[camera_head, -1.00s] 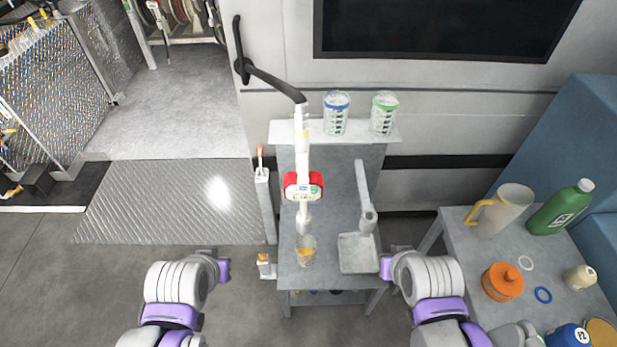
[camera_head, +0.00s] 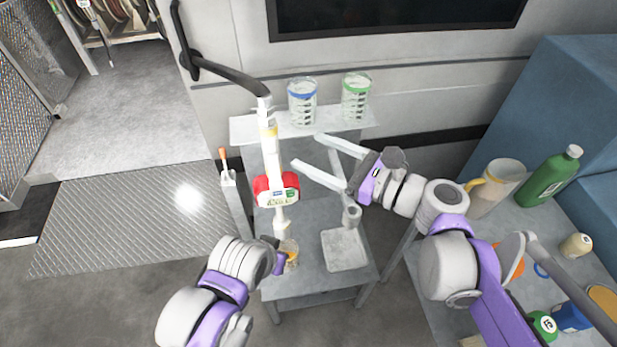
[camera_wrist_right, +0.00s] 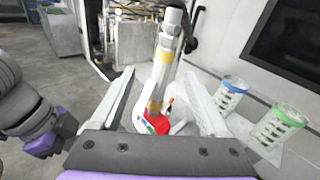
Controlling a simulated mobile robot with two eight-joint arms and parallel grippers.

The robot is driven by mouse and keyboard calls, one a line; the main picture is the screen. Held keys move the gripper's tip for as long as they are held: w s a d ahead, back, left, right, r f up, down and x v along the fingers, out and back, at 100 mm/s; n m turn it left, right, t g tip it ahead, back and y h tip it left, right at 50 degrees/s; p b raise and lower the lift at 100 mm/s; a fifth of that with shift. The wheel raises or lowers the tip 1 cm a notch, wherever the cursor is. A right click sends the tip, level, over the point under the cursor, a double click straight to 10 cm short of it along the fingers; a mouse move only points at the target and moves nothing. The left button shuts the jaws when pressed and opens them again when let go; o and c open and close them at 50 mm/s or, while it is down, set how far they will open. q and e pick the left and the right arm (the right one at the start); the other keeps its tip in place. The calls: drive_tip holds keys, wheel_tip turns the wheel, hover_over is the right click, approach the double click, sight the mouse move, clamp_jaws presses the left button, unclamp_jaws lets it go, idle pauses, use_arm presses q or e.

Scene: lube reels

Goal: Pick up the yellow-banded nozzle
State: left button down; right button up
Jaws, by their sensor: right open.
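The yellow-banded nozzle (camera_head: 272,160) is a white upright tube with a yellow band near its top and a red metering body lower down. It is at the end of a dark arm from the wall, above a small grey stand. My right gripper (camera_head: 306,151) is open and points left at the nozzle's upper part, with a gap before it. In the right wrist view the nozzle (camera_wrist_right: 164,70) rises between the two open fingers, and its yellow bands show. My left gripper (camera_head: 281,262) is low by the stand's front left; its fingers are hidden.
Two clear measuring cups, blue-rimmed (camera_head: 302,102) and green-rimmed (camera_head: 356,97), stand on the shelf behind. A side table at right holds a pitcher (camera_head: 496,188) and bottles.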

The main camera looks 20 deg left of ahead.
sight(274, 124)
drive_tip(key=shift+m+y, duration=0.3)
drive_tip(key=shift+m, duration=0.3)
drive_tip(key=x, duration=0.3)
drive_tip(key=p+x, duration=0.1)
drive_tip(key=x, duration=0.3)
drive_tip(key=w+r+x, duration=0.1)
drive_tip(key=x, duration=0.3)
drive_tip(key=shift+w+d, duration=0.1)
drive_tip(key=shift+d, duration=0.1)
drive_tip(key=shift+c, duration=0.6)
use_arm(q)
drive_tip(key=shift+w+d+r, duration=0.15)
drive_tip(key=shift+w+r, duration=0.1)
drive_tip(key=shift+r, duration=0.2)
drive_tip(key=shift+w+d+r, duration=0.1)
drive_tip(key=shift+w+r, duration=0.15)
drive_tip(key=shift+r, duration=0.2)
use_arm(e)
clamp_jaws()
